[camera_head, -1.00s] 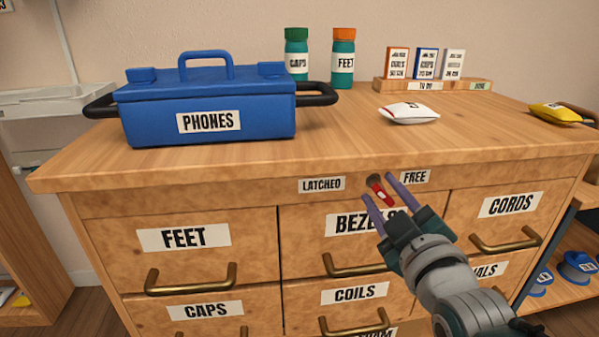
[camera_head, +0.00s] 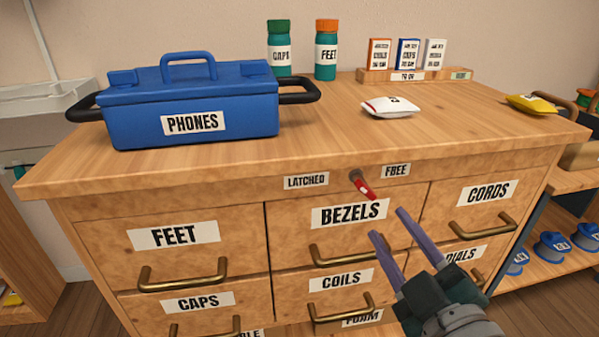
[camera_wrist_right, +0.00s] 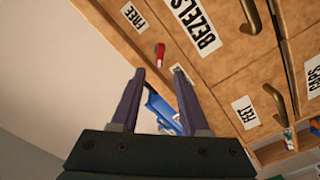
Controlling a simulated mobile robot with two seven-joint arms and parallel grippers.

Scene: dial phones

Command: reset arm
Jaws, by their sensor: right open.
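My right gripper (camera_head: 388,224) is open and empty in front of the drawer cabinet (camera_head: 90,212), below and to the right of a red latch lever (camera_head: 363,186). The lever sits on the strip under the cabinet top, between the LATCHED label (camera_head: 306,180) and the FREE label (camera_head: 396,170), its red end tilted down toward the right. In the right wrist view the lever (camera_wrist_right: 160,54) is beyond the open fingers (camera_wrist_right: 156,104), apart from them. My left gripper is not in view.
A blue PHONES case (camera_head: 190,100) stands on the cabinet top at left. Drawer handles (camera_head: 355,254) stick out below; shelves stand at right.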

